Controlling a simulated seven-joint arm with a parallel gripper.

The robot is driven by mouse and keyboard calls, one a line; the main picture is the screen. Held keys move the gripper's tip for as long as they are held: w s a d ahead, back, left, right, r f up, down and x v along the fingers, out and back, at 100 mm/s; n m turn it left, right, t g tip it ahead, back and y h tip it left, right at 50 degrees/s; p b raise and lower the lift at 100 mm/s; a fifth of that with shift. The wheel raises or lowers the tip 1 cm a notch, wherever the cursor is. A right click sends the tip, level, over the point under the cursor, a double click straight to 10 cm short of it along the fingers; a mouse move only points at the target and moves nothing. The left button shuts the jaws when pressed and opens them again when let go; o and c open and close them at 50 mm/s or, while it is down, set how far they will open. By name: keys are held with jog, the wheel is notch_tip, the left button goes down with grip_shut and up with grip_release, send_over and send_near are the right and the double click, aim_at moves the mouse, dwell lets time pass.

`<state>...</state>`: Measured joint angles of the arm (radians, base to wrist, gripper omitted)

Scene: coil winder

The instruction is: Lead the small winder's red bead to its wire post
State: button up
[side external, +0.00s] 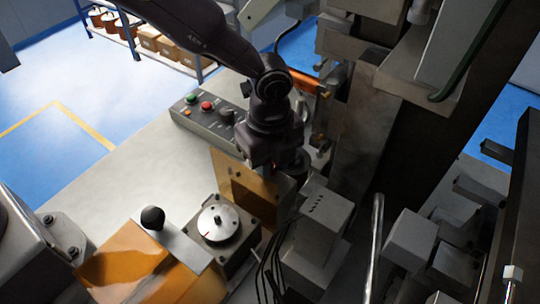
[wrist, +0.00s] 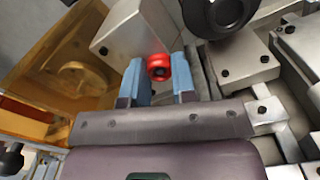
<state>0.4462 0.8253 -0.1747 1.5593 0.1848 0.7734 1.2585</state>
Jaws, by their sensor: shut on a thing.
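The red bead (wrist: 158,67) is a small red ring-shaped piece with a dark centre. In the wrist view it sits between the two blue-grey fingertips of my gripper (wrist: 157,74), which is shut on it. In the side view my gripper (side external: 272,165) points down behind an upright amber panel (side external: 236,184), close to a grey block (side external: 320,222); its fingertips and the bead are hidden there. I cannot make out the wire or pick out the wire post in either view.
A silver dial (side external: 218,222) on a square block and a black knob (side external: 153,218) stand in front. A button box (side external: 212,118) lies behind to the left. In the wrist view a dark round part (wrist: 215,14) and a grey block (wrist: 130,38) are close beyond the fingertips.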

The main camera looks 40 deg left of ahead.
jog(key=o, duration=1)
notch_tip(320, 180, up, 13)
jog(key=shift+f, duration=0.1)
